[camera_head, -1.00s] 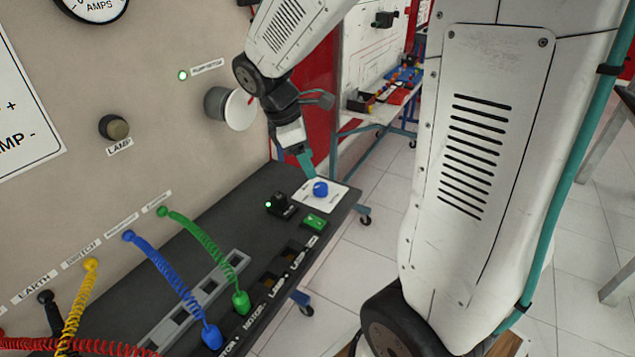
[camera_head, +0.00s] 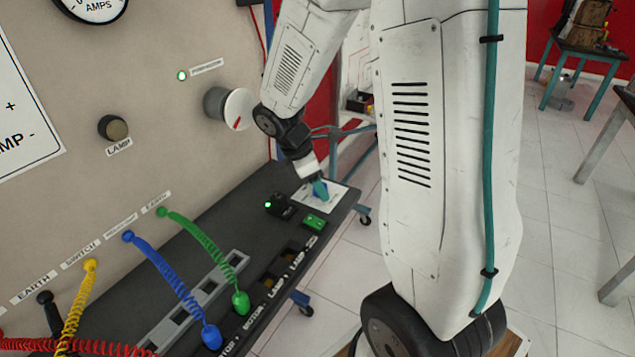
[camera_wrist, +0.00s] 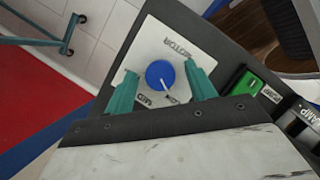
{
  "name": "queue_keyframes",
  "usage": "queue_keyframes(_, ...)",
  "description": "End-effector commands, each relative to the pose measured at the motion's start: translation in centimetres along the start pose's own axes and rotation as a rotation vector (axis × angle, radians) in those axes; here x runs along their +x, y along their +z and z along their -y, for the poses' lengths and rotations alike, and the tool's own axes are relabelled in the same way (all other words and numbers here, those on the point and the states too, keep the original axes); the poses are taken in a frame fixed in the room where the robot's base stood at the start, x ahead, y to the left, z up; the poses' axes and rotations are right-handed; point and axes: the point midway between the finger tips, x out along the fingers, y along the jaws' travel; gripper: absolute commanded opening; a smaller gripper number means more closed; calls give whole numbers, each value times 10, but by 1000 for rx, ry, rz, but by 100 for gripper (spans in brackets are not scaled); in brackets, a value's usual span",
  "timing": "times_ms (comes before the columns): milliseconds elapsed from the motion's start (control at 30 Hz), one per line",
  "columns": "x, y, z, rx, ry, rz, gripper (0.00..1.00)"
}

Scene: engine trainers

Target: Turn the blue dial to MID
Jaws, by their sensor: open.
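The blue dial (camera_wrist: 160,74) sits on a white plate (camera_wrist: 146,58) marked MOTOR, with a MID label (camera_wrist: 145,100) and another label beside it that appears to read LOW. The dial's white pointer line points down and right in the wrist view, towards that second label and not at MID. My gripper (camera_wrist: 160,70) is open, its teal fingers on either side of the dial. I cannot tell whether either finger touches it. In the head view my gripper (camera_head: 320,188) is down at the plate and mostly hides the dial.
A green switch (camera_head: 314,222) and a black knob with a green light (camera_head: 277,204) stand close to the plate. Coiled blue (camera_head: 165,275) and green cables (camera_head: 212,243) arch over the bench. A white-faced knob (camera_head: 238,108) sticks out of the panel.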

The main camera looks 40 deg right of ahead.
Motion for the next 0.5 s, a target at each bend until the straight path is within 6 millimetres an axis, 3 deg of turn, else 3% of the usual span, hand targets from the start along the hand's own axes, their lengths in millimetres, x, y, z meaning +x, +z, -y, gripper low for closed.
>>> queue_keyframes(100,0,0,0,0,0,0,55)
queue_keyframes(267,0,0,0,1,0,0,11)
queue_keyframes(500,-1,0,0,8,-3,0,11)
